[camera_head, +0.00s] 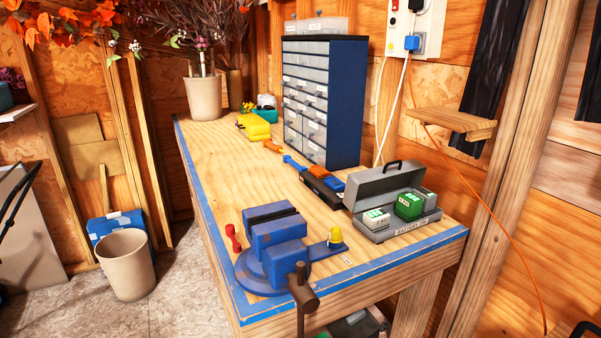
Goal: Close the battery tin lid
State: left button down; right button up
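The battery tin (398,232) is a grey box with a label on its front, near the right front edge of the workbench. Its lid (386,182) stands open, hinged up at the back, with a black handle (392,165) on top. Inside sit a green battery (408,206), a white and green battery (375,220) and a grey one (425,195). Neither of my grippers is in view.
A blue vise (278,245) stands at the bench's front corner. A tray of tools (322,183) lies just left of the tin. A blue drawer cabinet (345,100) stands behind. The wooden bench top (222,170) is clear at left.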

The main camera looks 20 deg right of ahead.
aim_at(366, 190)
jog(key=z, duration=1.2)
